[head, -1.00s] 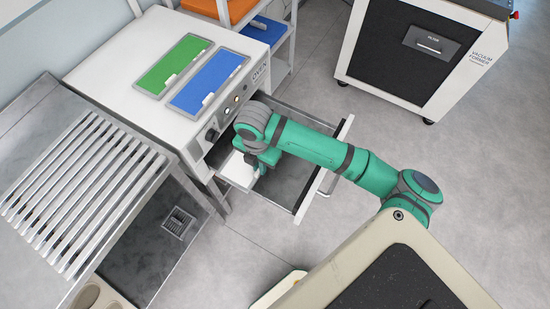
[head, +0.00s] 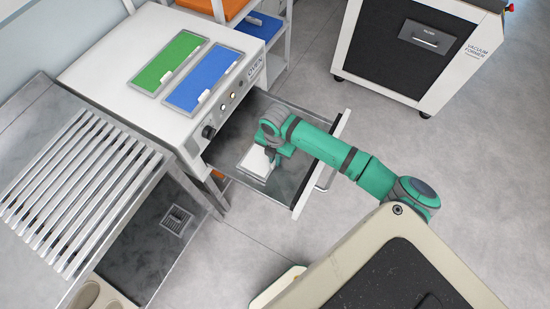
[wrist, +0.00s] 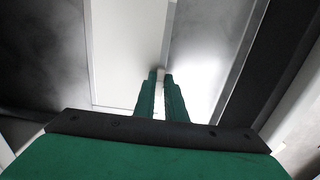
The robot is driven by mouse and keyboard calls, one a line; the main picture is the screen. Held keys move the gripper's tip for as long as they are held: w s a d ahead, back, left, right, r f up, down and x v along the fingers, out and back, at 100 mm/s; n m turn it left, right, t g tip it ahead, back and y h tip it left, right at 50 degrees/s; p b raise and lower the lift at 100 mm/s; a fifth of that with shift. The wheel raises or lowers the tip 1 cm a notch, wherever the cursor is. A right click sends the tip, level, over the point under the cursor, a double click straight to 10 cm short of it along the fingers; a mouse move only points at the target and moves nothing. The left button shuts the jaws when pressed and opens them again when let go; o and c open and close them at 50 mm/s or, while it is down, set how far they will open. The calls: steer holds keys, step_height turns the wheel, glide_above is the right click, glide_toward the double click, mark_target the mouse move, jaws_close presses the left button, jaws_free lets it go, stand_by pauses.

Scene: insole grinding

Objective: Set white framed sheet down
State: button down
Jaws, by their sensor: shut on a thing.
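The white framed sheet (head: 256,161) lies flat or nearly flat within the open oven drawer (head: 224,152), in the left part of the drawer as seen in the head view. My gripper (head: 271,160) is over the drawer and shut on the sheet's edge. In the wrist view the sheet (wrist: 128,50) stretches away from the gripper fingers (wrist: 160,76), with its grey frame along the sides. Whether the sheet touches the drawer floor I cannot tell. My wrist hides part of the sheet in the head view.
The oven (head: 130,60) carries a green framed sheet (head: 171,62) and a blue framed sheet (head: 203,78) on top. A slatted metal rack (head: 78,190) stands at the left. The vacuum former (head: 400,60) stands at the back right. Grey floor lies open on the right.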

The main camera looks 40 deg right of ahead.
steer(key=shift+f, duration=0.15)
steer(key=c, duration=1.8)
jaws_free()
step_height(320, 180, up, 12)
steer(key=shift+r, duration=0.15)
